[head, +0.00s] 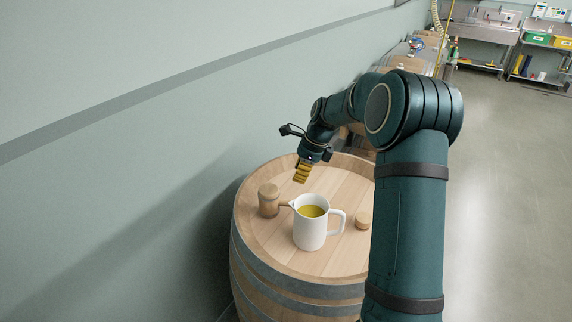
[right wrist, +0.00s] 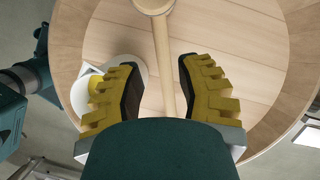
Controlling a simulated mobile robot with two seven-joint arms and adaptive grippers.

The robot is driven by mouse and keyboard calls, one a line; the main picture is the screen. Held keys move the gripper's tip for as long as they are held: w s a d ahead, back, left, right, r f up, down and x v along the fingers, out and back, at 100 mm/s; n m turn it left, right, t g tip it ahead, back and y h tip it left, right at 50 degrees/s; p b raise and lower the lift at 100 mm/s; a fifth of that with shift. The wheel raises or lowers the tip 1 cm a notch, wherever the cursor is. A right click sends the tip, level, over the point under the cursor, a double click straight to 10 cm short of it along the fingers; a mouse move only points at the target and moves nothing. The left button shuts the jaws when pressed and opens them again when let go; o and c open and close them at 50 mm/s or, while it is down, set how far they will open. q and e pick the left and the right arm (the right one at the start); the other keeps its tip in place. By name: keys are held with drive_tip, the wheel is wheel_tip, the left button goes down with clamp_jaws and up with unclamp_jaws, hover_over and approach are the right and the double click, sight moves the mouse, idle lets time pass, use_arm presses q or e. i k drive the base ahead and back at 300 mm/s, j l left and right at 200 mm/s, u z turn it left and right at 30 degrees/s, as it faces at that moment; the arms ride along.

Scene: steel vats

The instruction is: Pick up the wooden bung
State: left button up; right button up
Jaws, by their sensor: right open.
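The wooden bung (head: 363,220) is a short, light wooden plug on the barrel top, just right of the white jug in the head view. I cannot make it out in the right wrist view. My right gripper (head: 302,174) is open and empty above the barrel top, behind the jug and left of the bung. In the right wrist view its fingers (right wrist: 158,92) are spread, with a mallet handle showing between them, below. My left gripper is not in view.
The barrel (head: 262,240) stands by the wall. On it are a white jug (head: 309,234) holding yellow liquid and a wooden mallet (head: 269,200), whose handle (right wrist: 165,65) runs behind the jug. My right arm covers the barrel's right side in the head view.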

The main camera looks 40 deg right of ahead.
sight(363, 219)
drive_tip(key=k+j, duration=0.8)
drive_tip(key=j, duration=0.15)
